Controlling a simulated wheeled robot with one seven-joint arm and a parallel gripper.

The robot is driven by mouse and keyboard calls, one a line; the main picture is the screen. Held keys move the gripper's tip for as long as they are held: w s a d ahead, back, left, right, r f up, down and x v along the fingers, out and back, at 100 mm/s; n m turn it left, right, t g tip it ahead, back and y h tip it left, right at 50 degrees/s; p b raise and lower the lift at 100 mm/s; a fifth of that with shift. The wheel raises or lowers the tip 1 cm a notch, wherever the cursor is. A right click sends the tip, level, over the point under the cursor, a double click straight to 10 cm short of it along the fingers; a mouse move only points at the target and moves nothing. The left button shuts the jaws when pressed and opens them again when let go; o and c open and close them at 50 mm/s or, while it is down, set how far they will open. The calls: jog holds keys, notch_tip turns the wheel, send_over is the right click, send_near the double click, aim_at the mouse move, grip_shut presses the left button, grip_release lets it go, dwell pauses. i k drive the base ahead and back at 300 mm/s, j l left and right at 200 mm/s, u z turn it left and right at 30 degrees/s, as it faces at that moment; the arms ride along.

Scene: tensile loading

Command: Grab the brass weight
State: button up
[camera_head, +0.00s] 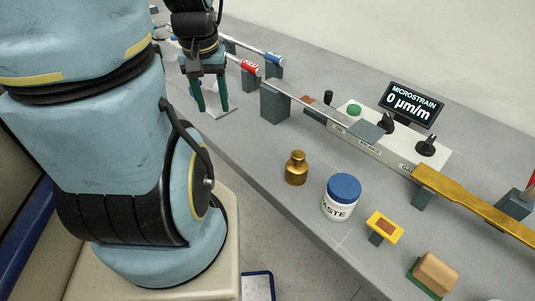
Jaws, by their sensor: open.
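The brass weight (296,169) is a small gold-coloured cylinder with a knob on top. It stands upright on the grey bench near its front edge, left of a white jar with a blue lid. My gripper (213,108) is at the upper middle of the head view, pointing down with its two dark green fingers apart. It is up and to the left of the weight, clear of it, with nothing seen between the fingers. A flat grey plate (222,121) shows beneath and beside the fingertips; I cannot tell whether they touch it.
The jar (340,202) stands close to the weight's right. A yellow-framed block (384,229) and a tan block on green (435,274) lie farther right. Behind are a metal bar on grey supports (276,104), a control box with a microstrain display (411,104), and a brass bar (470,201).

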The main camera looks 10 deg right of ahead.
aim_at(296, 168)
jog(key=k+u, duration=0.2)
jog(key=u, duration=0.25)
jog(key=k+u, duration=0.2)
jog(key=u, duration=0.25)
jog(key=k+u, duration=0.2)
jog(key=u, duration=0.25)
jog(key=k+j, duration=0.5)
jog(key=k, duration=0.2)
